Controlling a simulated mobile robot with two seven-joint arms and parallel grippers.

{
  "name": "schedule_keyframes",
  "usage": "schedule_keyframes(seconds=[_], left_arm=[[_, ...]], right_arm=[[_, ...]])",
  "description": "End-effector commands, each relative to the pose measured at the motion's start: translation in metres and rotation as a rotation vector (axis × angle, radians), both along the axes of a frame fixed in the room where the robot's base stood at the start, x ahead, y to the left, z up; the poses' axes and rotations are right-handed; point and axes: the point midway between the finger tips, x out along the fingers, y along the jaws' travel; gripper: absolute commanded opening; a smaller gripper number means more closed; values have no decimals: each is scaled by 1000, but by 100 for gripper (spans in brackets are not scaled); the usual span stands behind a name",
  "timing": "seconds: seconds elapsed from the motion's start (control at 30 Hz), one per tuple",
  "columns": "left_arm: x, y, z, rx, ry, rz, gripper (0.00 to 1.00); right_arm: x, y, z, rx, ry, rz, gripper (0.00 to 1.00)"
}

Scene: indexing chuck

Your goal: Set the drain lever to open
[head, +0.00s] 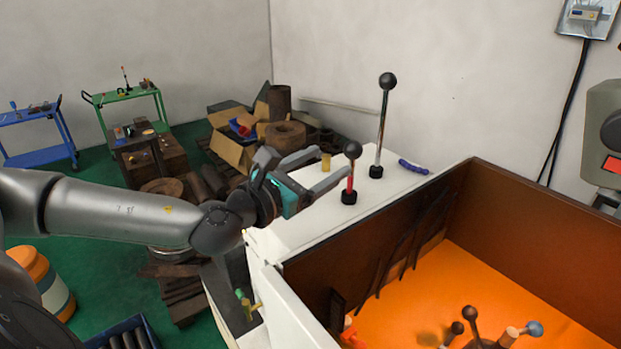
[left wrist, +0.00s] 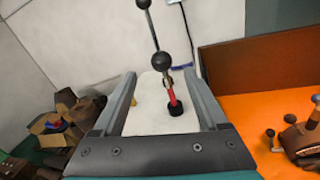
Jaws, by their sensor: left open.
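Two levers stand on the white top (head: 310,215); no label shows which is the drain lever. The shorter lever (head: 350,182) has a red stem, a black ball and a black base, and it stands nearly upright. The taller lever (head: 382,125) behind it has a dark metallic stem and a black ball. My left gripper (head: 334,162) is open and empty, just left of the red-stemmed lever. In the left wrist view, the red stem (left wrist: 172,92) appears between the open fingers (left wrist: 160,76); no contact is clear. My right gripper is not in view.
A brown-walled bay with an orange floor (head: 480,270) lies right of the white top, with several ball-ended handles (head: 470,315) low in it. A blue object (head: 413,167) lies beside the taller lever. Boxes and metal scrap (head: 240,150) stand behind my arm.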

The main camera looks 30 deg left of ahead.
Motion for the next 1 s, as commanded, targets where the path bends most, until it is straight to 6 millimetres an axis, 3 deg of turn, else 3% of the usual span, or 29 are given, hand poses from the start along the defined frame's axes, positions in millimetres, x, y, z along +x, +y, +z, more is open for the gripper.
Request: schedule_keyframes(seconds=[0.33,1.0], left_arm=[[-26,3,0,1,0,-1,76],[-30,4,0,-1,-1,-1,76]], right_arm=[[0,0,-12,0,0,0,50],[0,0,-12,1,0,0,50]])
